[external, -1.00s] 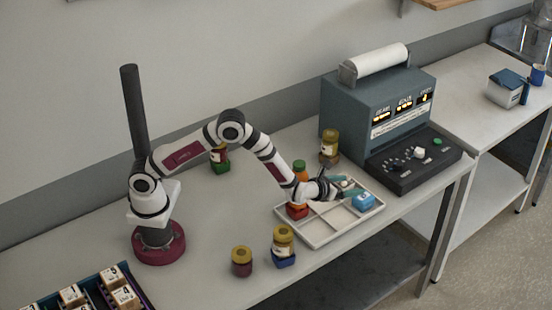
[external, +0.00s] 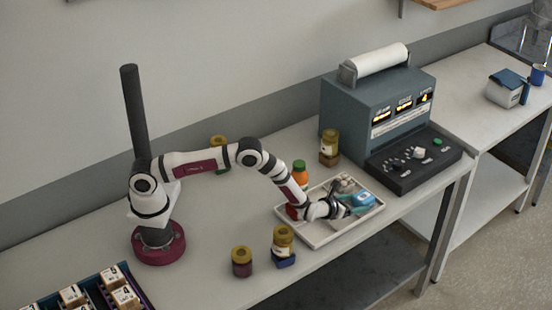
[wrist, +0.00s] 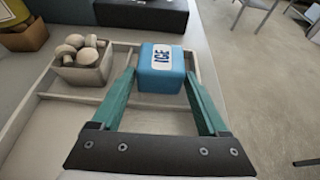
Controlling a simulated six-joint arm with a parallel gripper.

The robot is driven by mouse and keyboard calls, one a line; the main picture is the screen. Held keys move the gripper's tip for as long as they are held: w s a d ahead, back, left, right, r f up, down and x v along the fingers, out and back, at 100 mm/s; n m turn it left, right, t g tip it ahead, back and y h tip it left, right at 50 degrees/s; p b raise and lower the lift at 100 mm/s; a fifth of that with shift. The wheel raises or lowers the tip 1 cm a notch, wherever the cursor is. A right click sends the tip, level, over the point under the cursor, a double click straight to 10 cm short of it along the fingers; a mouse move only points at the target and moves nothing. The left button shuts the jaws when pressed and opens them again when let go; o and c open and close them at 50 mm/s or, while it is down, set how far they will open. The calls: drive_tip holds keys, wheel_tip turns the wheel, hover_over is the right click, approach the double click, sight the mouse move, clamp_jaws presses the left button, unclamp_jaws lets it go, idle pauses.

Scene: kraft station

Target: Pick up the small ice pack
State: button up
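The small ice pack (wrist: 161,69) is a blue block with a white label reading "ICE". It sits in a compartment of the white divided tray (wrist: 121,47). It also shows in the external view (external: 362,198) at the tray's right side. My gripper (wrist: 160,80) has two teal fingers, spread open on either side of the ice pack's near part. I cannot tell whether the fingers touch it. In the external view my gripper (external: 345,207) is low over the tray, to the left of the ice pack.
A box of mushrooms (wrist: 82,62) stands in the neighbouring compartment. An orange bottle (external: 300,172) stands at the tray's left side. A grey machine (external: 378,115) with a black control panel is behind the tray. Jars (external: 242,262) stand in front to the left.

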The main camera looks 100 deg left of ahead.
drive_tip(key=c, duration=1)
drive_tip(key=shift+r, duration=0.1)
